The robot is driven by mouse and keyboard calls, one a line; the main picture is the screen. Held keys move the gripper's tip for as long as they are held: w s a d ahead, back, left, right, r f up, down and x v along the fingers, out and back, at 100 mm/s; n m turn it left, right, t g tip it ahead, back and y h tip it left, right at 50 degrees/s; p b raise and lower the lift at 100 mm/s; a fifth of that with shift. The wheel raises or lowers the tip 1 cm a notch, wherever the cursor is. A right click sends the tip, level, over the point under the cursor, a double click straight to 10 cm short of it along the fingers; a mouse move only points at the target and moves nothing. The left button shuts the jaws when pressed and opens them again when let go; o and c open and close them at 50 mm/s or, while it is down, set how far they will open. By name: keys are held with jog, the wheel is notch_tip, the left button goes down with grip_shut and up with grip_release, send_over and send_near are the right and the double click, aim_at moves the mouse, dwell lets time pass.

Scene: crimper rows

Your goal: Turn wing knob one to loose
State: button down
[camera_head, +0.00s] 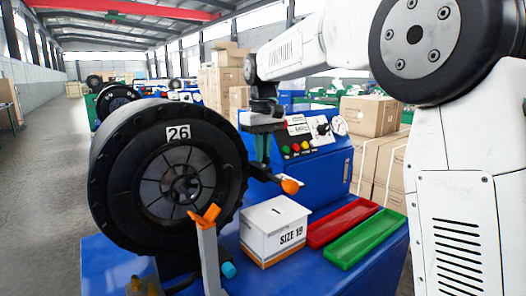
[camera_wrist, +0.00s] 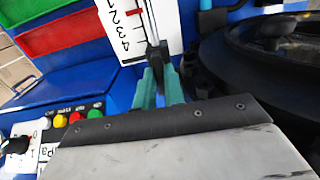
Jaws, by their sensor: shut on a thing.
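My gripper (camera_head: 262,150) is beside the right side of the big black crimper head (camera_head: 110,165), in front of the blue control box. That piece is at the lower edge of a white numbered scale plate (camera_wrist: 128,28). The fingers cover much of it, so its turn angle is hard to read. In the head view the knob is hidden behind the fingers.
A lever with an orange ball (camera_head: 290,187) sticks out just below my gripper. A white "SIZE 19" box (camera_head: 275,232), a red tray (camera_head: 342,222) and a green tray (camera_head: 365,238) are on the blue bench. The control panel (camera_head: 310,135) with buttons is behind. An orange-tipped grey post (camera_head: 208,250) stands in front.

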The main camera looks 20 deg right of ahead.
jog(key=shift+r, duration=0.1)
dwell(0.3)
jog(key=c, duration=1.5)
grip_release()
notch_tip(320, 180, up, 8)
jog(key=shift+f, duration=0.15)
jog(key=s+d, duration=0.2)
jog(key=s, duration=0.9)
jog(key=s+f+m, duration=0.1)
jog(key=s+f, duration=0.5)
jog(key=s, duration=0.3)
jog(key=s+d+f+m+t, duration=0.1)
jog(key=s+f, duration=0.5)
jog(key=s, duration=0.3)
jog(key=s+d+f+m, duration=0.1)
jog(key=s+f, duration=0.5)
jog(key=s, duration=0.2)
jog(key=shift+s+d+f+m, duration=0.1)
jog(key=shift+s+f+m, duration=0.2)
jog(key=shift+s, duration=0.1)
